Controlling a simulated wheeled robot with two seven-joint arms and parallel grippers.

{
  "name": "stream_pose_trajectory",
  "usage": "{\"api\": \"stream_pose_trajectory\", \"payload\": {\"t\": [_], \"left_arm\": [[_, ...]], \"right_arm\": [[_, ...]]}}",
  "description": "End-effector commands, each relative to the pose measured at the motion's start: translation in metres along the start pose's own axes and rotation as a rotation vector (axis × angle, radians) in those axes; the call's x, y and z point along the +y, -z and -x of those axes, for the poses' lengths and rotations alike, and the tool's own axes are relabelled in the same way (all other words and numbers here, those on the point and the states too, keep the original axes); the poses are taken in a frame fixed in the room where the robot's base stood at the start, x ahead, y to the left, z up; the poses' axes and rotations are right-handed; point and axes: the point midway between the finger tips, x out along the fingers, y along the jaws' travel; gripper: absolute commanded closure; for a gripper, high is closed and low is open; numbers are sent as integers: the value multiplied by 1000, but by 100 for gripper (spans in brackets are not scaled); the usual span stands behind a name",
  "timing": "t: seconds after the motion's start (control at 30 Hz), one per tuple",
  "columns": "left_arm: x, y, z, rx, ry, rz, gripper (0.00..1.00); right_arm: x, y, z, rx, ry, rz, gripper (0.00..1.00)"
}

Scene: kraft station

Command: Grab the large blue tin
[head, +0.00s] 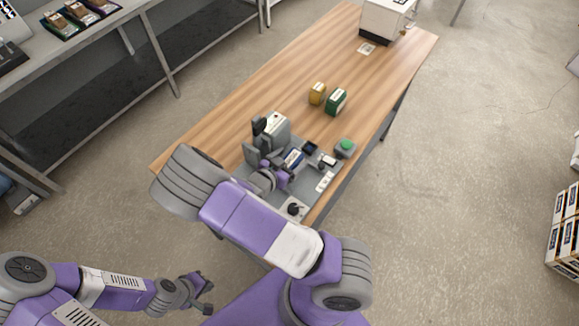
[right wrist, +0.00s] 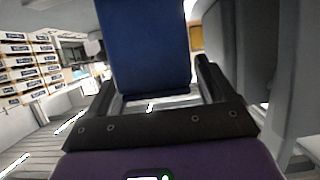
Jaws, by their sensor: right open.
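The blue tin (head: 293,158) stands at the grey machine station near the front of the wooden table, partly hidden by my right arm. In the right wrist view the tin (right wrist: 148,50) is a large, dark blue block in front of the palm. My right gripper (right wrist: 155,90) is open, with one finger on each side of the tin's lower part. I cannot tell whether the fingers touch it. In the head view the right gripper (head: 283,174) is small and partly hidden. My left gripper (head: 205,293) hangs low over the floor, away from the table; its jaw state is unclear.
A yellow tin (head: 317,93) and a green tin (head: 337,101) stand mid-table. A grey machine (head: 274,127) is close beside the blue tin. A green button box (head: 346,147) is to the right. A white machine (head: 386,18) stands at the far end. Between them the tabletop is mostly clear.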

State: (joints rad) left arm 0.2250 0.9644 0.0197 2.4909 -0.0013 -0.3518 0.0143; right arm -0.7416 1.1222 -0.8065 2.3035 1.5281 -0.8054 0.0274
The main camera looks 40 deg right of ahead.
Motion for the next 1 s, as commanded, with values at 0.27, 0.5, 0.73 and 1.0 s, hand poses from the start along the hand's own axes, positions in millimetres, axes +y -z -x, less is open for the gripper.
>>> {"api": "stream_pose_trajectory", "payload": {"t": [0.27, 0.5, 0.73, 1.0], "left_arm": [[0, 0, 0, 0, 0, 0, 100], [0, 0, 0, 0, 0, 0, 100], [0, 0, 0, 0, 0, 0, 100], [1, 0, 2, 0, 0, 0, 100]], "right_arm": [[0, 0, -3, 0, 1, 0, 17], [0, 0, -3, 0, 1, 0, 54], [0, 0, -3, 1, 1, -1, 88], [0, 7, 0, 0, 1, -2, 88]]}}
